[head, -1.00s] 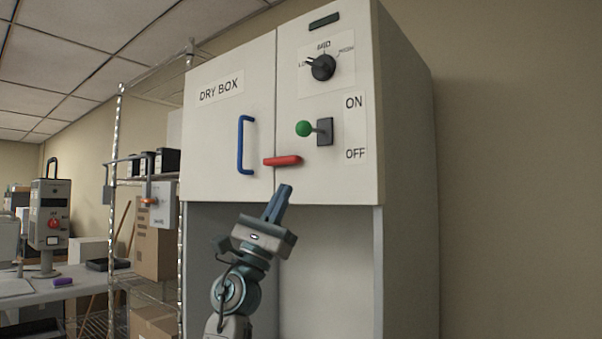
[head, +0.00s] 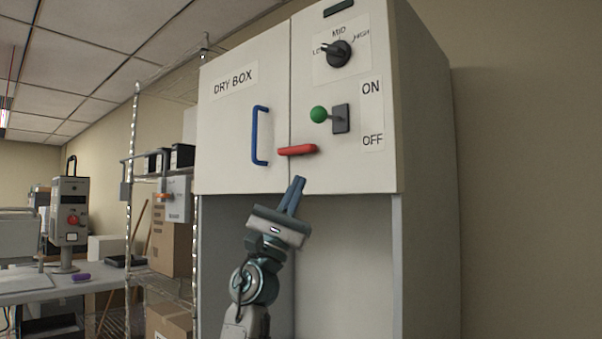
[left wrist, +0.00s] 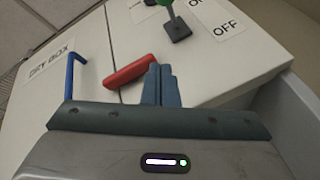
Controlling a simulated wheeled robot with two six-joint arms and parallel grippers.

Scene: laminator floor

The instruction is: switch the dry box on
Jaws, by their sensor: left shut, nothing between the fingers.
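The dry box (head: 228,150) is a pale cabinet with two doors, a blue handle (head: 256,136) and a red latch bar (head: 297,150) across the door seam. Its lever switch has a green ball (head: 318,114) on a dark plate (head: 341,118), beside the ON label (head: 370,87) and OFF label (head: 372,139). The ball stands out to the left, at a height between the labels, nearer ON. My left gripper (head: 295,184) is shut and empty, just below the red bar and below the green ball. In the left wrist view the fingertips (left wrist: 161,75) are right of the red bar (left wrist: 130,71). My right gripper is not in view.
A dark rotary knob (head: 338,54) with LOW, MID and HIGH marks sits above the lever. A wire shelf with boxes (head: 172,235) stands left of the cabinet. A table (head: 100,283) with a machine (head: 69,212) is farther left. The space under the cabinet doors is open.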

